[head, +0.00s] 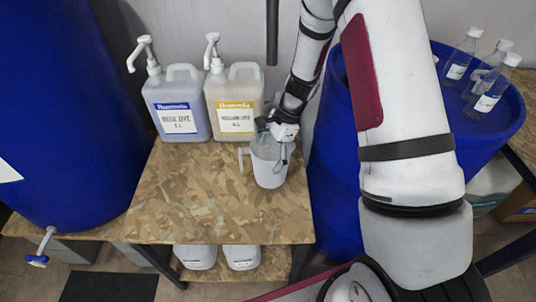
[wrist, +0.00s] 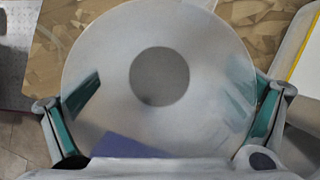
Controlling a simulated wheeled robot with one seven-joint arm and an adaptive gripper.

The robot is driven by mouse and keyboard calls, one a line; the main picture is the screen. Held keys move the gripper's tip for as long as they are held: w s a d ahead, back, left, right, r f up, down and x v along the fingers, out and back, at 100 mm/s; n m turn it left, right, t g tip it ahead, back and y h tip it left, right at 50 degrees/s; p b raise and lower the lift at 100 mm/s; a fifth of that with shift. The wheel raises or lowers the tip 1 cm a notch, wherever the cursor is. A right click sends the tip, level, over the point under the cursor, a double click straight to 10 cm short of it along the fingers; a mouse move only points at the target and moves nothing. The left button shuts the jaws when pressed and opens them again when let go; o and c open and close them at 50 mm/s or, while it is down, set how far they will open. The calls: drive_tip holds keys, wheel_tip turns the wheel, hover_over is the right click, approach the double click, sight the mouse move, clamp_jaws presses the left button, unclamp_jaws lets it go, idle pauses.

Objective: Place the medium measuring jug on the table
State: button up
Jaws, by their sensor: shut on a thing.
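The measuring jug (head: 269,170) is a pale, translucent, upright jug with its handle to the left. It is at the right side of the wooden table (head: 205,215); I cannot tell whether its base touches the top. My gripper (head: 274,140) comes down over the jug and is shut on its upper part. In the wrist view I look down into the round jug (wrist: 160,125), with a darker grey disc at its centre. The teal finger pads of my gripper (wrist: 170,112) are at its left and right sides. The lower part of the jug is hidden there.
Two pump jugs, one with a blue label (head: 178,117) and one with a yellow label (head: 236,118), stand at the back of the table. Blue drums flank it left (head: 70,110) and right (head: 335,190). The table's front and left are clear.

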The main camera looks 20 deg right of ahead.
drive_tip(key=shift+f, duration=0.15)
drive_tip(key=o, duration=0.8)
drive_tip(key=p+v, duration=0.1)
drive_tip(key=v, duration=1.1)
drive_tip(key=shift+s+p, duration=0.1)
drive_tip(key=shift+p, duration=0.25)
